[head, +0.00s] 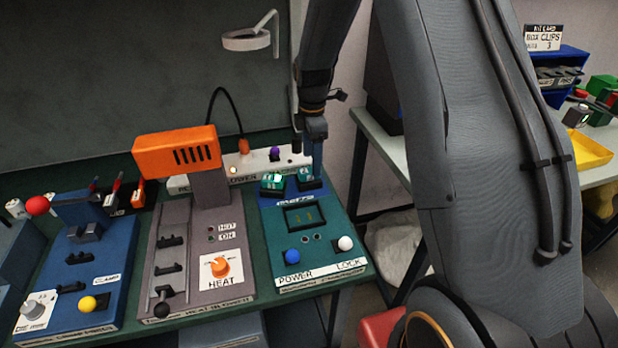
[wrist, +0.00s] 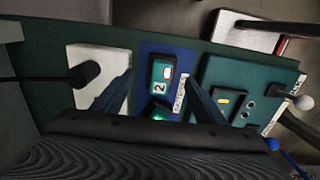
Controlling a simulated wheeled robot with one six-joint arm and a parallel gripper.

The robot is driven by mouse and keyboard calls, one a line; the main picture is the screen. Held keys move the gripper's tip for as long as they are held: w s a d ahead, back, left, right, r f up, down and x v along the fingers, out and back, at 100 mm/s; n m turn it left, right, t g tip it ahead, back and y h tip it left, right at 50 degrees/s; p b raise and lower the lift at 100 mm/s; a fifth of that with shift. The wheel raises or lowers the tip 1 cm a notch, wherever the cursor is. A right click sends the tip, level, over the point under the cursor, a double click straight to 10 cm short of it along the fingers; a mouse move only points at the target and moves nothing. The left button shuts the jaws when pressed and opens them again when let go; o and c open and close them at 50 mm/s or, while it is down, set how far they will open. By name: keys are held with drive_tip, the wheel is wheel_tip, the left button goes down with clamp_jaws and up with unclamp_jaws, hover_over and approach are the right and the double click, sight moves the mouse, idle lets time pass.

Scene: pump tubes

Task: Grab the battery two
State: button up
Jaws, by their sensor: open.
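Battery two (wrist: 162,72) is a teal block with a "2" label and a red light. It sits in a blue charger (wrist: 178,112) between my gripper's fingers in the wrist view. My gripper (wrist: 159,77) is open, one finger on each side of it; contact cannot be told. In the head view my gripper (head: 315,172) points down over the charger's right slot and partly hides the battery there.
A teal pump unit (head: 328,245) with blue and white knobs stands in front of the charger. A white power strip (head: 250,160) lies behind. The orange heat blower (head: 178,152) stands to the left. A gap separates this bench from the right table (head: 385,150).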

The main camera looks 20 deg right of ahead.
sight(309, 170)
drive_tip(key=f+p, duration=0.1)
drive_tip(key=f, duration=0.1)
drive_tip(key=a+f+p, duration=0.1)
drive_tip(key=f, duration=0.1)
drive_tip(key=shift+s+f, duration=0.2)
drive_tip(key=shift+f, duration=0.55)
drive_tip(key=shift+w, duration=0.1)
drive_tip(key=c, duration=1.4)
drive_tip(key=shift+r, duration=0.15)
